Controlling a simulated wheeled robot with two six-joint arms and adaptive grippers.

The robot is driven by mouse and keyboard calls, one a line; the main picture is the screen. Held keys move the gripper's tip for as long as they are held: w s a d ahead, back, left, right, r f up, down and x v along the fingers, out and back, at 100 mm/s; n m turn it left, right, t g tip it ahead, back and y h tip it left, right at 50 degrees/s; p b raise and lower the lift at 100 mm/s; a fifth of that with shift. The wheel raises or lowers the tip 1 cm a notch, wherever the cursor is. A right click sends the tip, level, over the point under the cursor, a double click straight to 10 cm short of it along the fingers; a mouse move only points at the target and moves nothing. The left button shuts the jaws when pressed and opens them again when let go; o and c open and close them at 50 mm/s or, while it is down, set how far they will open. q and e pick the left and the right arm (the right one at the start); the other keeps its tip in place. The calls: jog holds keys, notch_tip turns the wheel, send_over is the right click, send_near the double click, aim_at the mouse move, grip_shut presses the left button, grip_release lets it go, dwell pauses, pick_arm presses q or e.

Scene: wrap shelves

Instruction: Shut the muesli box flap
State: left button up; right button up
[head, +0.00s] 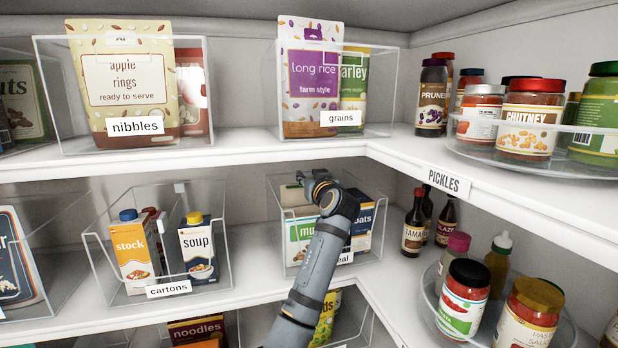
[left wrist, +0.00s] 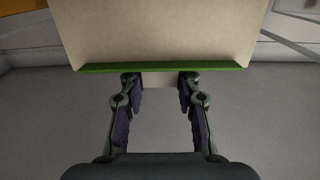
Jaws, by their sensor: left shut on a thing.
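The muesli box (head: 299,234) stands upright in the clear bin labelled as cereal, on the middle shelf. Its front is white and green, and my arm covers part of it. Its pale flap (head: 292,195) shows at the top, left of my left gripper (head: 308,181). In the left wrist view, a broad cream panel of the flap (left wrist: 165,35) has a green edge, with a small pale tab between the fingertips of my left gripper (left wrist: 160,82). The gripper is shut on the flap at that tab. My right gripper is not in view.
An oats box (head: 362,226) stands right of the muesli in the clear bin (head: 283,262). A cartons bin (head: 125,292) with stock and soup is to the left. Dark sauce bottles (head: 413,228) stand to the right. The upper shelf edge (head: 250,152) runs above the bin.

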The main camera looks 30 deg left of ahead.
pick_arm(q)
grip_shut()
jog(key=shift+d+f, duration=0.1)
dwell(0.3)
jog(key=shift+s+f+b, duration=0.1)
jog(key=shift+f+b, duration=0.1)
jog(key=shift+b, duration=0.65)
jog(key=d+t+y+b, duration=0.1)
jog(key=b, duration=0.4)
jog(key=s+d+f+t+y+b, duration=0.1)
jog(key=b, duration=0.4)
jog(key=s+d+f+t+y+b, duration=0.1)
jog(key=b, duration=0.5)
jog(key=shift+s+f+y, duration=0.2)
jog(key=shift+f+y, duration=0.05)
jog(key=shift+y, duration=0.05)
jog(key=b+v, duration=0.2)
jog(key=b, duration=0.2)
jog(key=shift+s+d+f+b, duration=0.15)
jog(key=shift+f+b, duration=0.05)
jog(key=shift+b, duration=0.15)
jog(key=shift+t+y, duration=0.4)
jog(key=shift+t, duration=0.2)
jog(key=f+b, duration=0.2)
jog(key=b, duration=0.2)
jog(key=s+d+f+b, duration=0.1)
jog(key=b, duration=0.3)
jog(key=shift+s+d+f+b, duration=0.1)
jog(key=shift+d+f+b, duration=0.15)
jog(key=shift+f+b, duration=0.1)
